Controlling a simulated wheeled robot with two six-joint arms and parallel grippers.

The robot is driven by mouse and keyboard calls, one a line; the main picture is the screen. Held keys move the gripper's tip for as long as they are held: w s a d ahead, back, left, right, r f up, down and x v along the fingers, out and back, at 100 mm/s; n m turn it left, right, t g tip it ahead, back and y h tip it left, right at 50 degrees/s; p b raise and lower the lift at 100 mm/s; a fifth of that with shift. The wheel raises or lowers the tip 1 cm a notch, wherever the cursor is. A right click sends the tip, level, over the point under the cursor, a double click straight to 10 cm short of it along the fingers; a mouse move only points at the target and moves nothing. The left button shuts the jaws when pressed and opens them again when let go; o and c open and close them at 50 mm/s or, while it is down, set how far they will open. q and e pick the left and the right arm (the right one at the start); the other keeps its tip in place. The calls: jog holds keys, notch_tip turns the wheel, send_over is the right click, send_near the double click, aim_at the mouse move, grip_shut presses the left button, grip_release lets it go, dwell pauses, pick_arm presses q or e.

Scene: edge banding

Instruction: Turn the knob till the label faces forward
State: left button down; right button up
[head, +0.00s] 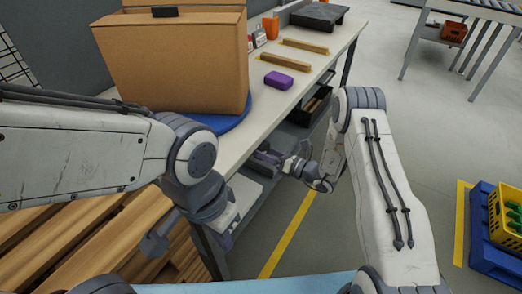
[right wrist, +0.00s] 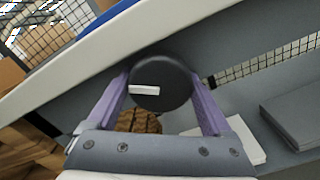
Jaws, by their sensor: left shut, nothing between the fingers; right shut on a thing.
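A round black knob (right wrist: 172,98) with a white bar mark (right wrist: 144,90) on its face fills the middle of the right wrist view. The bar lies nearly level, left of the knob's centre. The purple fingers of my right gripper (right wrist: 160,92) are closed on the knob from both sides. In the head view my right gripper (head: 266,156) is small, at the bench's front side. A large brown cardboard box (head: 175,65) stands on a blue disc (head: 240,117) on the bench. No label shows clearly on its visible faces. My left gripper (head: 155,243) is shut and empty, low at left.
The bench top (head: 237,146) also holds a purple block (head: 278,81), two tan strips (head: 285,63) and an orange cup (head: 271,27). Wooden pallets (head: 90,235) lie low at left. A yellow crate (head: 505,215) stands at right. The floor between is clear.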

jog(key=shift+m, duration=0.4)
jog(key=o, duration=1.1)
jog(key=shift+o, duration=0.2)
jog(key=shift+d, duration=0.1)
jog(key=v, duration=1)
jog(key=shift+s+d+b, duration=0.15)
jog(key=shift+b, duration=0.2)
